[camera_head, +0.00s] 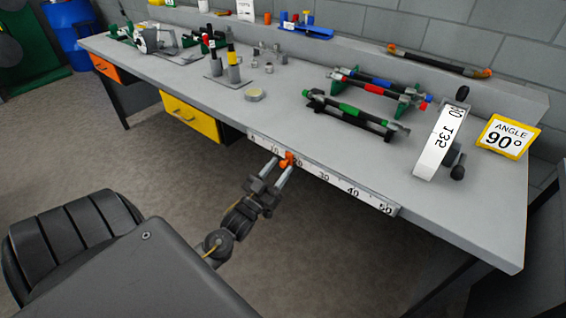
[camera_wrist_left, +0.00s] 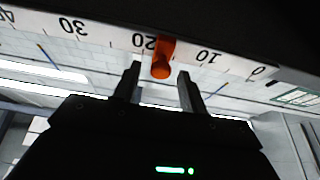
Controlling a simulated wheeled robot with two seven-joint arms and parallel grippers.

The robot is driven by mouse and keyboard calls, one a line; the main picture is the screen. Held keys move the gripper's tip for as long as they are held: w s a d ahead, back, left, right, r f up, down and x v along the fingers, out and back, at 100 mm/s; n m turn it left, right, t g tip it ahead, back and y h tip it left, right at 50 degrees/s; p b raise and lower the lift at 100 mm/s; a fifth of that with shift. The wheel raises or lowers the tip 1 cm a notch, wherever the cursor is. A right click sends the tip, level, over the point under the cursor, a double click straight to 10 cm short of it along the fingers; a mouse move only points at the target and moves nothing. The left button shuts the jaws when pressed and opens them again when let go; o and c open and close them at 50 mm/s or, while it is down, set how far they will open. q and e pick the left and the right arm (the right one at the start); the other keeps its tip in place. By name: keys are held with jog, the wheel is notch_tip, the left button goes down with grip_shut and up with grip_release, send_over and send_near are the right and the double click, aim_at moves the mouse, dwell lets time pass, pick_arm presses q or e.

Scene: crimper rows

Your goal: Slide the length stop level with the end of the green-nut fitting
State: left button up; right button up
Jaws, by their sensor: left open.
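The orange length stop (camera_head: 287,158) sits on the white ruler (camera_head: 340,184) along the bench's front edge, a little below the 20 mark. In the left wrist view the stop (camera_wrist_left: 162,58) is just beside the 20. My left gripper (camera_head: 282,166) is open, its fingertips on either side of the stop's knob with gaps showing. The nearest hose (camera_head: 376,121) lies on a black stand behind the ruler and has a green band (camera_head: 350,109). My right gripper is out of view.
Behind lies another hose with a red band (camera_head: 372,89) on green supports. A white angle dial (camera_head: 440,140) and a yellow "ANGLE 90°" sign (camera_head: 508,138) stand at right. A round tin (camera_head: 254,95) is left of the hoses. A yellow drawer (camera_head: 190,117) is under the bench.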

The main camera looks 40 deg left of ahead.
aim_at(286, 162)
pick_arm(q)
jog(key=shift+x, duration=1.25)
grip_shut()
